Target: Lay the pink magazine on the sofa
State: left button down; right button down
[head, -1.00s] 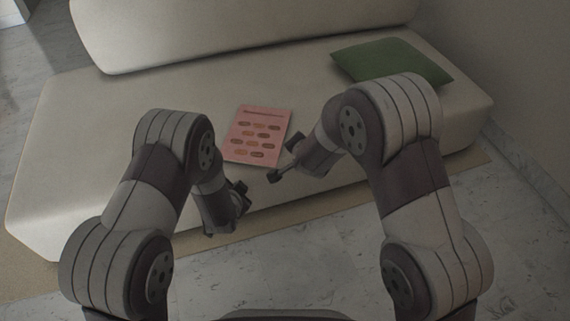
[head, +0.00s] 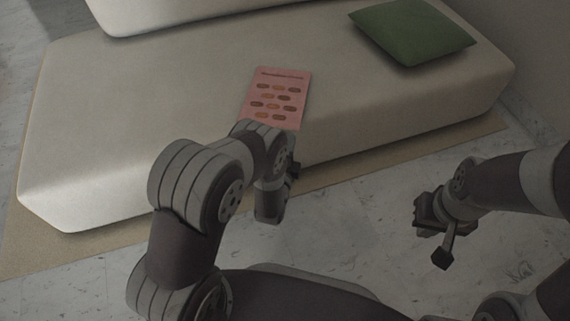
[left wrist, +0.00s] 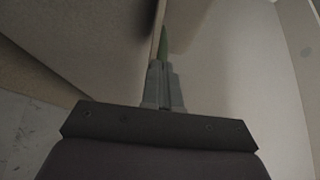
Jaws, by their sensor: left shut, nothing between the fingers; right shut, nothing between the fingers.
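The pink magazine (head: 277,94) lies flat on the seat of the cream sofa (head: 160,110), near its front edge, with rows of small oval pictures facing up. Its lower left corner is hidden behind my left arm. My left gripper (head: 293,172) is in front of the sofa's front face, below the magazine and apart from it. It is shut and empty; in the left wrist view its fingers (left wrist: 163,85) are together. My right gripper (head: 443,252) is off to the right over the floor, away from the sofa and magazine, shut with nothing in it.
A green cushion (head: 412,32) lies on the right part of the seat. The sofa's backrest (head: 170,12) is at the top. A tan rug (head: 40,245) runs under the sofa, with marble floor (head: 350,240) in front. The seat left of the magazine is clear.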

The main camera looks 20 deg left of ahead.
pick_arm(q)
jog(key=w+a, duration=0.1)
jog(key=w+a+b, duration=0.1)
jog(key=shift+w+a, duration=0.2)
jog(key=shift+a, duration=0.2)
jog(key=shift+w+a, duration=1.05)
jog(key=shift+a, duration=0.1)
jog(key=shift+d+b, duration=0.1)
jog(key=shift+b, duration=0.2)
